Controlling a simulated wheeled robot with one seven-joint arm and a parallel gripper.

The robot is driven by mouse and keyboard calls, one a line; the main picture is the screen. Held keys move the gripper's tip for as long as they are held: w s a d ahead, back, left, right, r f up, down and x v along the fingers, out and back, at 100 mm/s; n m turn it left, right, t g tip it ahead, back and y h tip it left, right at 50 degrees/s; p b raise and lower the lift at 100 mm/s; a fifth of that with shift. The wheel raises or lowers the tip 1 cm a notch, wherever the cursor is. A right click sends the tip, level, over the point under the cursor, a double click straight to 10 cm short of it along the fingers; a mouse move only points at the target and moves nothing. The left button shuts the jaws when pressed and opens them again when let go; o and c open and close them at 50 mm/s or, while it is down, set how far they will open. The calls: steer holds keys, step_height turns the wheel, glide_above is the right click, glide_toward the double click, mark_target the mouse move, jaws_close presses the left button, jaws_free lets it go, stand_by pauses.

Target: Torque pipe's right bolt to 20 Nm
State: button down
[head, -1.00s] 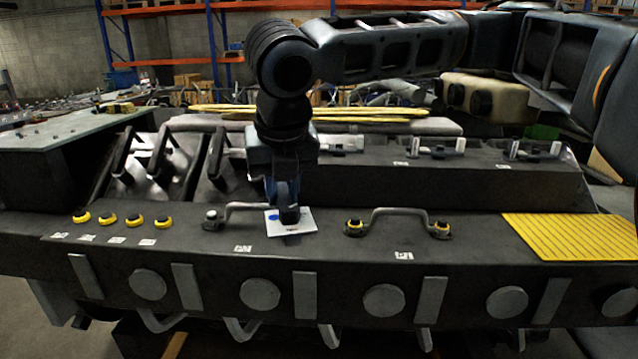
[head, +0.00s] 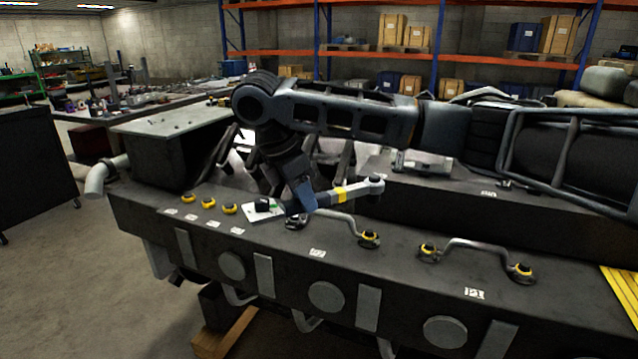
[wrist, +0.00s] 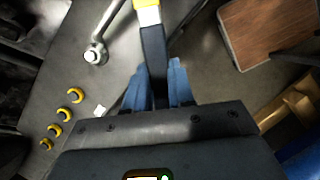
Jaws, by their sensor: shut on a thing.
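My gripper (head: 303,196) is shut on a torque wrench (head: 328,197), a dark bar with a yellow band and grey head. In the wrist view my blue fingers (wrist: 155,80) clasp its dark shaft (wrist: 153,45). That grey bent pipe (head: 340,217) has a plain grey left end (head: 296,221). In the wrist view its right end is out of frame.
A second pipe (head: 475,243) stands to the right, with yellow-ringed bolts at both ends. Several yellow-ringed caps (head: 208,202) sit in a row at left. A yellow ribbed plate (head: 622,288) lies far right. Floor is open at front left.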

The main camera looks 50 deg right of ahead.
steer(key=shift+s+a+f+n, duration=0.15)
steer(key=shift+s+n, duration=0.15)
steer(key=shift+s, duration=0.2)
steer(key=s+f+n+t+b, duration=0.2)
steer(key=s+f+n+b, duration=0.3)
steer(key=s+f+n, duration=0.2)
steer(key=s+f, duration=0.2)
steer(key=s, duration=0.1)
steer(key=shift+s+t, duration=0.25)
steer(key=shift+t, duration=0.15)
steer(key=shift+w, duration=0.15)
steer(key=shift+w+a, duration=0.1)
steer(key=shift+w, duration=0.2)
steer(key=shift+r, duration=0.1)
steer(key=shift+w+a, duration=0.15)
steer(key=shift+w, duration=0.3)
